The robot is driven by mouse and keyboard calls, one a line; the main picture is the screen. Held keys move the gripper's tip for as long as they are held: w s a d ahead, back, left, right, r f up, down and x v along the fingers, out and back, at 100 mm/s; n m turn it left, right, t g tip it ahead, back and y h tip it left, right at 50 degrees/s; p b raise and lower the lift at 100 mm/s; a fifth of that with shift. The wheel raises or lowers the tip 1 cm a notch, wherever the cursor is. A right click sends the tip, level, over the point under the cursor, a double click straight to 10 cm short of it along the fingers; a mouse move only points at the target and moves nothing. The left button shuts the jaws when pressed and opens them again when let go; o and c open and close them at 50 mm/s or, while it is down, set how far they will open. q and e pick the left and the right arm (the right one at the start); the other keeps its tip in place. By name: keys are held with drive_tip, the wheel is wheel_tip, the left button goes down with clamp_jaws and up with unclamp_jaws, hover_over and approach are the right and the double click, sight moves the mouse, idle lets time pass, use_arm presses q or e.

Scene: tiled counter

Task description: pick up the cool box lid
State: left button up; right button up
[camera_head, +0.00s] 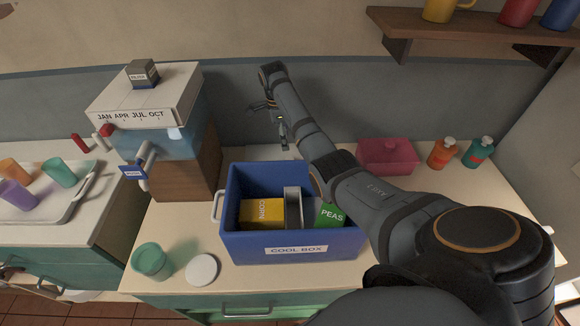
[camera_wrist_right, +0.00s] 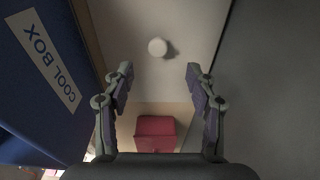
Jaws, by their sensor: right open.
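The blue cool box (camera_head: 295,246) stands open on the counter, with its lid off. A pale flat panel with a round white knob (camera_wrist_right: 158,47) lies behind the box and looks like the lid. In the head view only a pale strip of it (camera_head: 268,152) shows past the box's back rim. My right gripper (camera_head: 274,122) is above and behind the box, over that strip. In the right wrist view its fingers (camera_wrist_right: 160,72) are spread and empty, with the knob ahead between them. My left gripper is not in view.
The box holds a yellow carton (camera_head: 262,212), a green peas pack (camera_head: 330,216) and a grey item (camera_head: 293,207). A pink container (camera_head: 388,157) and two pump bottles stand right. A dispenser (camera_head: 180,150) stands left. A green cup (camera_head: 152,262) and white disc (camera_head: 202,270) are in front.

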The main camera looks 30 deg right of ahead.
sight(290, 158)
drive_tip(key=f, duration=0.2)
drive_tip(key=shift+s+d+f, duration=0.15)
drive_tip(key=shift+d+f, duration=0.05)
drive_tip(key=shift+f, duration=0.2)
drive_tip(key=shift+d+f, duration=0.1)
drive_tip(key=shift+f, duration=0.35)
drive_tip(key=shift+f+p, duration=0.2)
drive_tip(key=shift+p, duration=0.15)
drive_tip(key=f, duration=0.2)
drive_tip(key=s+f+p, duration=0.1)
drive_tip(key=f, duration=0.1)
drive_tip(key=shift+d, duration=0.3)
drive_tip(key=shift+w+f, duration=0.1)
drive_tip(key=shift+f, duration=0.25)
clamp_jaws()
